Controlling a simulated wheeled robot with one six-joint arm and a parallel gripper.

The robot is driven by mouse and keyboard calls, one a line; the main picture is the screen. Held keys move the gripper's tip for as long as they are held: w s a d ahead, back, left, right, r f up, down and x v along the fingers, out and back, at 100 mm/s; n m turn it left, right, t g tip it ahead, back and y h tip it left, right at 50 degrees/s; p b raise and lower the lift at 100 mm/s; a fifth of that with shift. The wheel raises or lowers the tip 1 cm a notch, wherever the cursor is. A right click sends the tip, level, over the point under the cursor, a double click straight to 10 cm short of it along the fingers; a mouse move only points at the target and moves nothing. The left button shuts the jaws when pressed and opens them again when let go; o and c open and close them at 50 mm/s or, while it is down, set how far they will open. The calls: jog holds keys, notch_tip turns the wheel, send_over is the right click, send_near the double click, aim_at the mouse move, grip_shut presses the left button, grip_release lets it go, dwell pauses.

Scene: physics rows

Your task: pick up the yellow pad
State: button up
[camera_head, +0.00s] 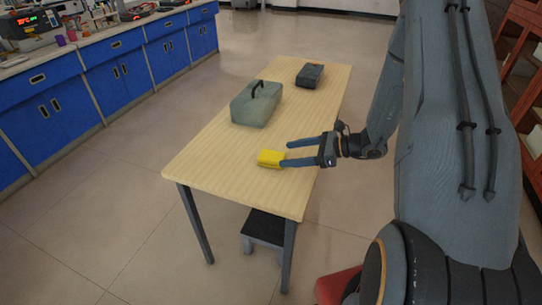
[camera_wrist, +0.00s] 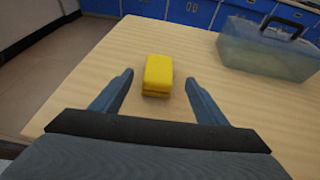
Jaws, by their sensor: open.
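The yellow pad (camera_head: 270,158) is a small block lying on the light wooden table (camera_head: 225,160), near its front end. In the wrist view the yellow pad (camera_wrist: 158,75) lies ahead of and between my two blue-grey fingers, with bare tabletop on both sides of it. My gripper (camera_head: 284,154) reaches in from the right, with its fingertips close to the pad's right side. The gripper also shows in the wrist view (camera_wrist: 158,80), with its fingers spread and nothing held. I cannot tell exactly how high the fingertips are above the tabletop.
A grey-green box with a dark handle (camera_head: 257,104) stands behind the pad on the table. A dark case (camera_head: 310,75) lies farther back. A dark-topped stool (camera_head: 264,229) is under the table. Blue cabinets (camera_head: 120,72) line the left. The table's left front area is clear.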

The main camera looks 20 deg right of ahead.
aim_at(278, 156)
jog(key=shift+p+x, duration=1.05)
jog(key=shift+x, duration=2.7)
jog(key=shift+s+f, duration=0.15)
jog(key=c, duration=1.1)
jog(key=shift+c, duration=0.2)
notch_tip(278, 156, up, 10)
jog(key=shift+r+b, duration=0.1)
jog(key=shift+b, duration=0.7)
